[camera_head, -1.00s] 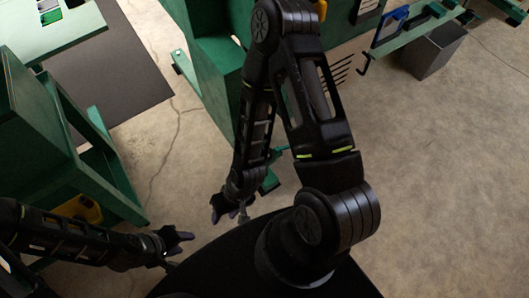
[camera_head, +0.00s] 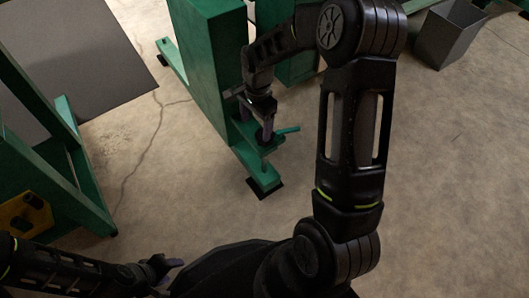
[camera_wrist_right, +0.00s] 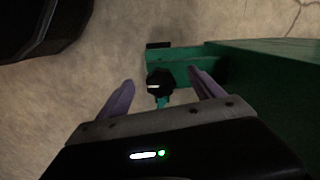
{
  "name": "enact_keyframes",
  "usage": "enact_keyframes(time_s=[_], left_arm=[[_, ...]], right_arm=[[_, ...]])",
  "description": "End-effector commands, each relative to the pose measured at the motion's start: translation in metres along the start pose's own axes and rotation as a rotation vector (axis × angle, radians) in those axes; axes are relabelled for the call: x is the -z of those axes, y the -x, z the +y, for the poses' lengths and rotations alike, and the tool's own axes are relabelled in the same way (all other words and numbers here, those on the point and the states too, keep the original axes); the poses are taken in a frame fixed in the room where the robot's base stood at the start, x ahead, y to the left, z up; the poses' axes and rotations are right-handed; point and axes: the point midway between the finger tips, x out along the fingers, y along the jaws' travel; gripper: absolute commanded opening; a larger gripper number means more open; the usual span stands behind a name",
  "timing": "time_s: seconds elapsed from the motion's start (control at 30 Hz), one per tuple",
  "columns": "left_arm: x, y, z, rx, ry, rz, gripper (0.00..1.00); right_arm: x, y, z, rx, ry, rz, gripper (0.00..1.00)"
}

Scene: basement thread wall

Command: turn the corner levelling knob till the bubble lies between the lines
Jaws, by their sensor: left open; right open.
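A black levelling knob (camera_wrist_right: 160,82) with a pale mark shows in the right wrist view, beside a green foot bar (camera_wrist_right: 185,56). My right gripper (camera_wrist_right: 162,79) is open, with one purple finger on each side of the knob in the picture; I cannot tell whether either touches it. In the head view my right gripper (camera_head: 266,128) hangs over the green foot (camera_head: 262,176) of the tall green frame. My left gripper (camera_head: 172,268) is open and empty at the lower left, over the floor. I cannot make out a bubble or its lines in any view.
A tall green cabinet-like frame (camera_head: 208,70) stands beside my right gripper. Another green frame (camera_head: 45,150) with a yellow part (camera_head: 25,215) stands at left. A dark mat (camera_head: 75,50) lies at upper left, a grey bin (camera_head: 450,33) at upper right. The right floor is clear.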

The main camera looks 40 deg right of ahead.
Motion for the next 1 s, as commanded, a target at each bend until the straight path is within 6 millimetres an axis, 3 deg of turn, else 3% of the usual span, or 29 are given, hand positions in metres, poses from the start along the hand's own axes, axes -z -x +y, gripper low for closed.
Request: enact_keyframes(time_s=[0.03,0.1,0.23,0.57,0.77,1.0], left_arm=[[0.000,-0.020,-0.007,0.001,0.001,0.004,0.48],[0.001,-0.026,-0.010,0.001,0.002,0.007,0.48],[0.001,-0.027,-0.011,0.002,0.002,0.009,0.48],[0.001,-0.026,-0.010,0.002,0.002,0.008,0.48],[0.002,-0.035,-0.013,0.001,0.003,0.009,0.48],[0.003,-0.050,-0.019,-0.002,0.005,0.012,0.48]], right_arm=[[0.013,-0.008,0.000,-0.002,-0.049,0.018,0.77],[0.023,-0.004,0.002,-0.011,-0.105,0.035,0.77],[0.032,0.003,0.004,-0.019,-0.151,0.048,0.77],[0.031,0.003,0.004,-0.021,-0.152,0.048,0.77],[0.032,-0.015,0.005,-0.023,-0.152,0.047,0.77],[0.034,-0.053,0.006,-0.024,-0.151,0.046,0.77]])
